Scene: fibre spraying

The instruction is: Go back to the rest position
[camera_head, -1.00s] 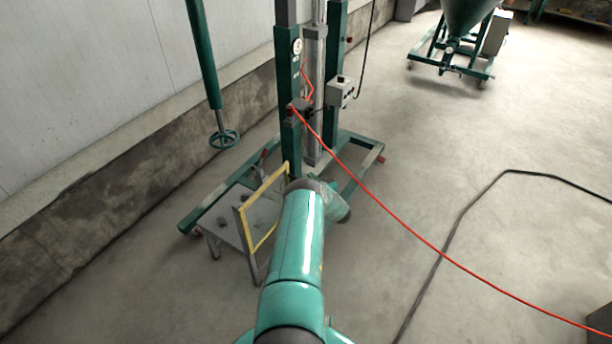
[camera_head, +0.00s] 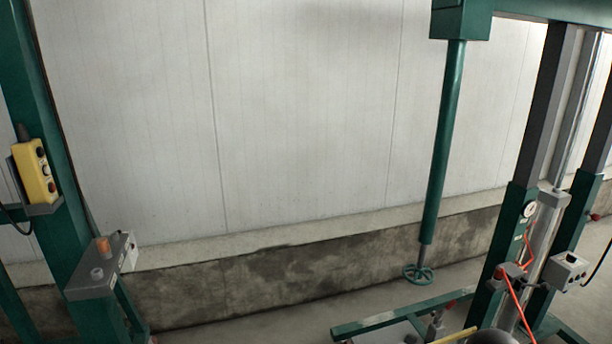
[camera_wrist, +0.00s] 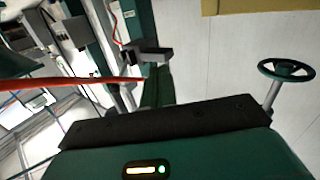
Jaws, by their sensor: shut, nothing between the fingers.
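My gripper's fingers do not show in either view. In the head view a rounded dark part of my arm (camera_head: 492,337) shows at the bottom edge, right of the middle, low in front of the green stand. The wrist view is steeply tilted. A dark green housing with a black upper edge and a lit yellow and green indicator fills its bottom; I cannot tell which part it is.
A green stand with a gauge (camera_head: 510,235) is at the right, with a red hose (camera_head: 518,308). A green post with a handwheel (camera_head: 418,274) hangs before the pale wall (camera_head: 300,110). A yellow control box (camera_head: 36,172) is on a green column at the left.

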